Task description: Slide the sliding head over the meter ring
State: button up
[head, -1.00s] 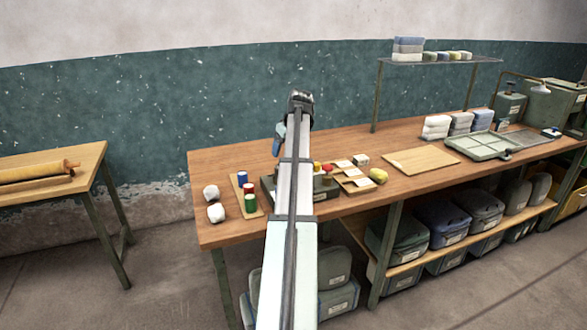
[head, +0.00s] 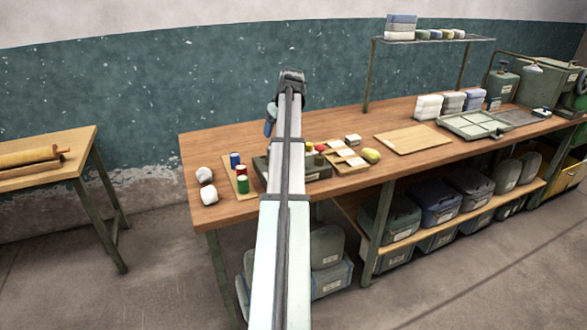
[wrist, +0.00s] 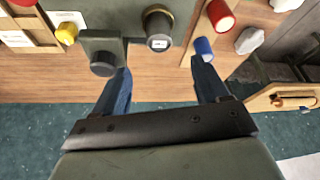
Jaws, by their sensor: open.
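In the wrist view, a grey-green block with a dark round face (wrist: 103,55), which looks like the sliding head, sits at the edge of the green base (wrist: 125,20). To its right is a black cylinder with a brass band and pale end (wrist: 158,28), which looks like the meter ring. They are apart. My gripper (wrist: 163,72) is open and empty, its blue fingers on either side of the gap. The left fingertip is close to the block in the picture; contact cannot be told. In the head view my arm hides most of the green base (head: 318,170).
Red and blue spools (wrist: 221,17) stand on a wooden strip beside the base. White lumps (head: 203,174) lie at the table's left end. A small wooden tray (head: 343,157), a yellow-green lump (head: 371,155) and a board (head: 412,139) lie to the right.

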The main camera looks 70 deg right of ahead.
jog(key=shift+c, duration=0.4)
jog(key=shift+s+d, duration=0.1)
jog(key=shift+s, duration=0.1)
jog(key=shift+c, duration=0.5)
jog(key=s+d+r, duration=0.8)
jog(key=d+r, duration=0.1)
jog(key=d, duration=0.1)
jog(key=w+f+n, duration=0.2)
jog(key=f, duration=0.2)
jog(key=w+a+f+n+y, duration=0.1)
jog(key=w+f, duration=0.1)
jog(key=f, duration=0.2)
jog(key=w+f+n+y, duration=0.1)
jog(key=w+f+n, duration=0.1)
jog(key=f, duration=0.2)
jog(key=shift+a+f+n, duration=0.3)
jog(key=shift+f, duration=0.05)
grip_shut()
